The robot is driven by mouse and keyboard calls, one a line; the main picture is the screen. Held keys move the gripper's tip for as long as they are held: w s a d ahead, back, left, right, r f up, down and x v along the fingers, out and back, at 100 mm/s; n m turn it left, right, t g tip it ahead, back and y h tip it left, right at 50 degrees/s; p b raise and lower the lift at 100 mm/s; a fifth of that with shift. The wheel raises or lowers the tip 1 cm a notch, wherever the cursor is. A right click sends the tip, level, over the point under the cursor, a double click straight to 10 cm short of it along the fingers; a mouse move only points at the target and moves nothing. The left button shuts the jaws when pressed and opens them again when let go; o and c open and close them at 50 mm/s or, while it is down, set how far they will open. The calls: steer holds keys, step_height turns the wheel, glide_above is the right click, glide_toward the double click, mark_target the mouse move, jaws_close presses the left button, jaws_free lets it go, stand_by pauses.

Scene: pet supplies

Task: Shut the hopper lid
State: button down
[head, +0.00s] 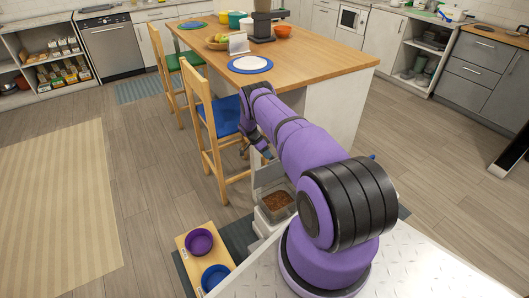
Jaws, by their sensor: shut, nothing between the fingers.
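The hopper (262,222) is a pale box on the floor, partly hidden behind my arm. Its top is open and brown kibble (277,201) shows inside. A pale upright panel at its far side looks like the raised lid (266,174); my arm covers part of it. My gripper (268,154) points down above and beyond the hopper, close to the top of the lid. It is shut and empty. Whether it touches the lid cannot be told.
A wooden stand with a purple bowl (199,242) and a blue bowl (215,276) is left of the hopper. A blue-seated chair (222,117) stands just beyond my gripper, beside the wooden-topped island (325,62). Open floor and a striped rug (58,210) lie left.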

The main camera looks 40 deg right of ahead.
steer(key=shift+s+a+f, duration=0.1)
steer(key=shift+s, duration=0.35)
steer(key=shift+s, duration=0.15)
